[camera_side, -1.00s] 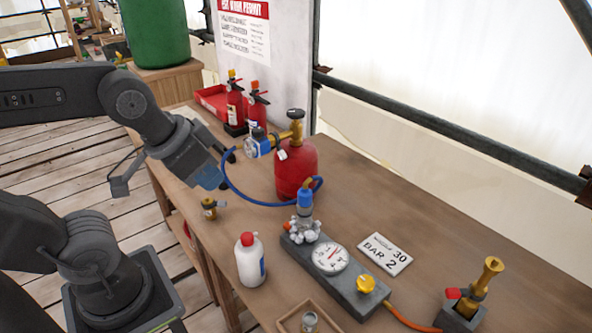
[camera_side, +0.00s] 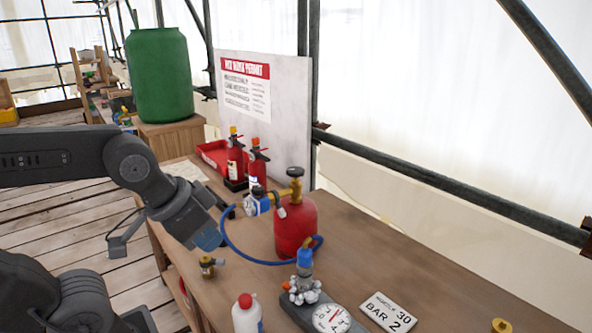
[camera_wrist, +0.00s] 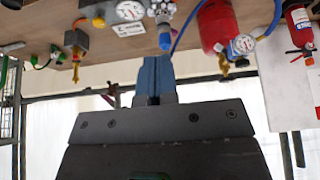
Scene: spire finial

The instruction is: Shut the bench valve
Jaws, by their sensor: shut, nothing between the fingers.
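The frames do not label a bench valve. A grey block (camera_side: 290,308) with a round gauge (camera_side: 331,318) stands on the bench, cut off by the bottom edge in the side view. A red gas cylinder (camera_side: 295,228) has a brass valve with a dark cap (camera_side: 295,172) on top. My gripper (camera_side: 208,238) is shut and empty, above the bench's left edge; its blue fingertips (camera_wrist: 156,78) show in the wrist view.
A blue hose (camera_side: 240,252) loops from the regulator to the block's blue fitting. Two fire extinguishers (camera_side: 235,160) stand behind the cylinder. A white bottle (camera_side: 246,314) and a card (camera_side: 388,312) flank the block.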

